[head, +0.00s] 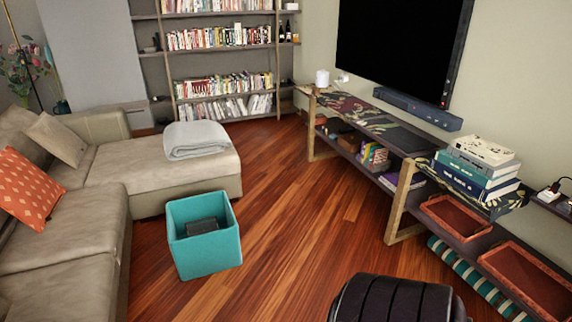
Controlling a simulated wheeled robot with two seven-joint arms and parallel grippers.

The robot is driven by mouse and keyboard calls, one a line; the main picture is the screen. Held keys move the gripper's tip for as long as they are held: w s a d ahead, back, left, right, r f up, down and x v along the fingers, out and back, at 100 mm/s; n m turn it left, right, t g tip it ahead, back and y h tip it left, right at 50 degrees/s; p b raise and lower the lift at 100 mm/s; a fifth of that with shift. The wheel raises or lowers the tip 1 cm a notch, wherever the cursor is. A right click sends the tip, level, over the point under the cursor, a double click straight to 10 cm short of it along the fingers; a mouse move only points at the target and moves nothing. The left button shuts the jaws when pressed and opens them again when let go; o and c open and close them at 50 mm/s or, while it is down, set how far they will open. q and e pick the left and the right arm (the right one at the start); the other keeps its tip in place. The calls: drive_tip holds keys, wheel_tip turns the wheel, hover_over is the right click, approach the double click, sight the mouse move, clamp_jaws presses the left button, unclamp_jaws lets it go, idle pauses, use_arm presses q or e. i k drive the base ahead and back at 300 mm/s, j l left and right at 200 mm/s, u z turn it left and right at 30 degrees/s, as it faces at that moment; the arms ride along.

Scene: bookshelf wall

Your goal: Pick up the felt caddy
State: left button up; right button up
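A teal open-topped bin (210,258) stands upright on the wooden floor, close to the front of the sofa's chaise. A dark grey box-shaped item (202,227) sits inside it, and its lower part is hidden by the bin's walls. I cannot tell for certain whether the felt caddy is the teal bin or the grey item. Neither of my grippers is in view.
A beige sofa (70,245) lines the left, with a folded grey blanket (195,139) on its chaise. A low shelf unit (395,210) runs along the right wall. A black ribbed padded object (398,300) is at the bottom. Floor between is clear.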

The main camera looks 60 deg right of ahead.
sight(212, 225)
drive_tip(key=i+l+z, duration=0.3)
drive_tip(key=z, duration=0.15)
drive_tip(key=i+l+z, duration=0.2)
drive_tip(key=i+z, duration=0.2)
drive_tip(key=i+l+z, duration=0.1)
drive_tip(key=i+z, duration=0.15)
drive_tip(key=z, duration=0.2)
drive_tip(key=i, duration=0.3)
